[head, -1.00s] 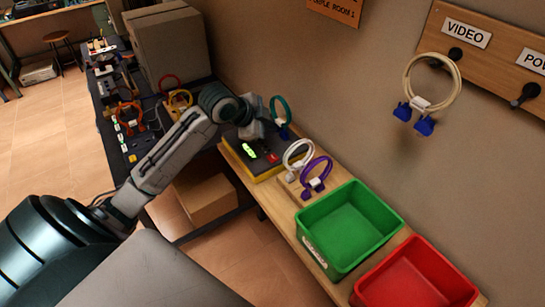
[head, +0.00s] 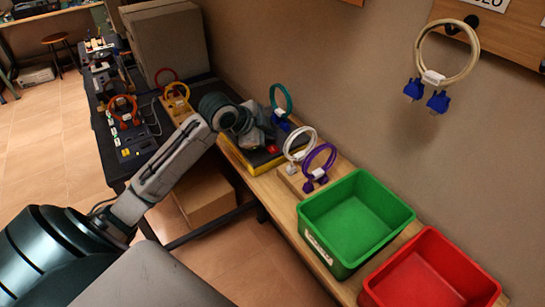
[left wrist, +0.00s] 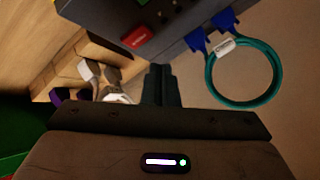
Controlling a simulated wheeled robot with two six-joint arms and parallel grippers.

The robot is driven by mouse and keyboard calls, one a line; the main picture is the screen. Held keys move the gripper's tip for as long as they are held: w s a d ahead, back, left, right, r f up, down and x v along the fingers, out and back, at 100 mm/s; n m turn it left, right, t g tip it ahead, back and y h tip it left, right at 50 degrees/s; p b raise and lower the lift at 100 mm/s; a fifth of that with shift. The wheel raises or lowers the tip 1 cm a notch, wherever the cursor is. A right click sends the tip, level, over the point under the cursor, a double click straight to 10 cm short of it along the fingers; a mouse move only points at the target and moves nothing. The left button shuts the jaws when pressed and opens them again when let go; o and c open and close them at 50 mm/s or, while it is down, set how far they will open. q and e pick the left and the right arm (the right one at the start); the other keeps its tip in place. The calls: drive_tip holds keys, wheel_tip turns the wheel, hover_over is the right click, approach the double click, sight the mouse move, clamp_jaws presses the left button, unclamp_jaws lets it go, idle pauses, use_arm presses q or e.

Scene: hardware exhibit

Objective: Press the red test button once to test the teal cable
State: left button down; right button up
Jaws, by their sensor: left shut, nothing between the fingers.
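The tester, a dark box with a yellow edge (head: 262,168), sits on the wooden bench. The teal cable (head: 281,97) stands as a loop at its back; in the left wrist view the cable (left wrist: 209,78) has its two blue connectors against the tester's edge. My right gripper is not in view.
White (head: 299,144) and purple (head: 319,165) cables stand on a wooden block beside the tester. A green bin (head: 318,233) and a red bin (head: 374,296) stand nearer. A beige cable (head: 449,80) hangs on the wall. Cardboard boxes stand behind.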

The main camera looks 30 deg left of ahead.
sight(276, 146)
use_arm(q)
drive_tip(key=shift+f, duration=1)
idle(0.3)
idle(0.9)
drive_tip(key=shift+f, duration=0.35)
drive_tip(key=shift+f, duration=0.5)
idle(0.5)
idle(0.4)
drive_tip(key=shift+r+p, duration=0.7)
drive_tip(key=shift+r, duration=0.2)
